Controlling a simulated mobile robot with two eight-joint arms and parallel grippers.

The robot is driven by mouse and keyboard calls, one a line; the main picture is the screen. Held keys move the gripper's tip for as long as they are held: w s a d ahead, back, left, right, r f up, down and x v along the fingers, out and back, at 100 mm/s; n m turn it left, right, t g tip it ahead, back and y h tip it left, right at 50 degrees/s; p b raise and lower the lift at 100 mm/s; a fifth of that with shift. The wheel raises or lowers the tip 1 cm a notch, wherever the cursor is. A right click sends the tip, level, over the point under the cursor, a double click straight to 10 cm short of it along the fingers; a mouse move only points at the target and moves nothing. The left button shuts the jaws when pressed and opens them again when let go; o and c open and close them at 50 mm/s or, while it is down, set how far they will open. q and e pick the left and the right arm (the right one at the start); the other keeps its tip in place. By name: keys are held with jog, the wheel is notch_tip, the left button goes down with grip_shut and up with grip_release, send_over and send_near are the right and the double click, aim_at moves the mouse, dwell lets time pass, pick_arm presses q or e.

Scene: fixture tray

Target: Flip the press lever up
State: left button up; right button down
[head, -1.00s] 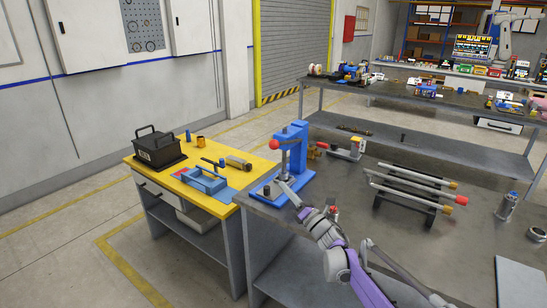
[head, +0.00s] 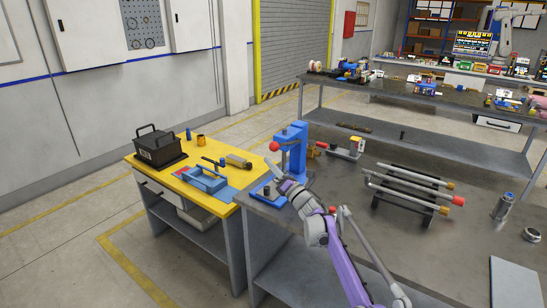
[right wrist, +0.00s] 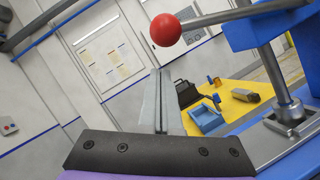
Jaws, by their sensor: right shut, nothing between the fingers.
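The blue press (head: 292,148) stands upright at the left end of the grey workbench. Its lever ends in a red ball (head: 274,146) that sticks out to the left of the press. In the right wrist view the red ball (right wrist: 166,30) is near the top, with the grey lever rod (right wrist: 225,17) running right to the blue press body. My right gripper (head: 271,168) is just below the ball, beside the press. In the right wrist view its fingers (right wrist: 160,98) are together and empty, pointing up just under the ball with a small gap showing. My left gripper is not in view.
A yellow-topped table (head: 218,197) left of the press holds a black box (head: 158,148) and a blue fixture (head: 207,180). A rack of rods (head: 405,190) and a red-handled clamp (head: 345,150) are to the right on the grey workbench (head: 340,200).

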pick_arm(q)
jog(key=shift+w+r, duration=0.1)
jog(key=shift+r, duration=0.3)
pick_arm(e)
jog(key=shift+w+d+r, duration=0.3)
jog(key=shift+d+r, duration=0.25)
jog(key=shift+r, duration=0.3)
